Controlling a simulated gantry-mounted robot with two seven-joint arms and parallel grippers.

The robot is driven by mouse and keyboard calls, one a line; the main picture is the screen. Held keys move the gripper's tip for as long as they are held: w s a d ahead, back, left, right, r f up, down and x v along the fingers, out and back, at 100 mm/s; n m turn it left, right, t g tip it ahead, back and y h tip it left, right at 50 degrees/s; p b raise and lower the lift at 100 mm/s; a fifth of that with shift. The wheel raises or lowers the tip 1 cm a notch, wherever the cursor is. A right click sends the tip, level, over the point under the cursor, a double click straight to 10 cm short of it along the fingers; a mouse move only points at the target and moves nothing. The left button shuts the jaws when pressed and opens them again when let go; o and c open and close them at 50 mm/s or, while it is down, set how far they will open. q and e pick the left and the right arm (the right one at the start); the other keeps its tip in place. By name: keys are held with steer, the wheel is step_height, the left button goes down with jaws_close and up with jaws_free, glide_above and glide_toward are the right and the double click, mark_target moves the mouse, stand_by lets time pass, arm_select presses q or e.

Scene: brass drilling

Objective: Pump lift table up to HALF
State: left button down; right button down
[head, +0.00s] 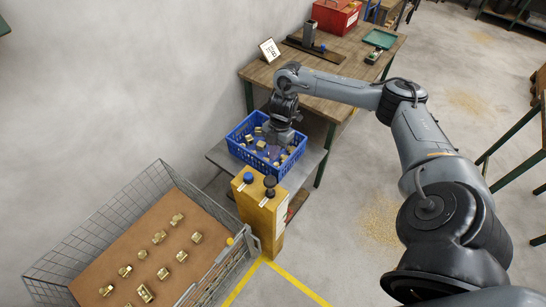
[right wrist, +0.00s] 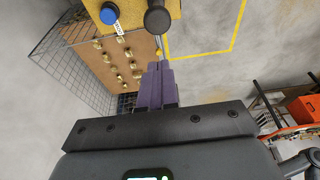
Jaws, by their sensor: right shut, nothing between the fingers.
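The lift table's grey top (head: 222,152) carries a blue crate (head: 240,158) with several brass parts in it. In front of it stands a yellow pedestal (head: 262,212) with a blue knob (head: 248,178) and a black round-headed knob (head: 270,182) on top. In the right wrist view the blue knob (right wrist: 109,13) and the black knob (right wrist: 157,19) show at the top edge. My right gripper (head: 273,152) points down over the crate, behind the pedestal. Its purple fingers (right wrist: 158,70) are shut and empty, apart from both knobs. My left gripper is not in view.
A wire-mesh bin (head: 210,207) with several brass parts on a brown board stands at the lower left. A wooden workbench (head: 345,75) with a red box (head: 336,15) and a green tray (head: 380,38) stands behind. Yellow floor lines (head: 292,280) run before the pedestal.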

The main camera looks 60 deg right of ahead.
steer(key=p, duration=0.3)
glide_toward(269, 182)
steer(key=x, duration=0.5)
steer(key=shift+a+f, duration=0.15)
steer(key=shift+a, duration=0.05)
steer(key=shift+f, duration=0.45)
steer(key=shift+f+b, duration=0.1)
steer(key=shift+b, duration=0.2)
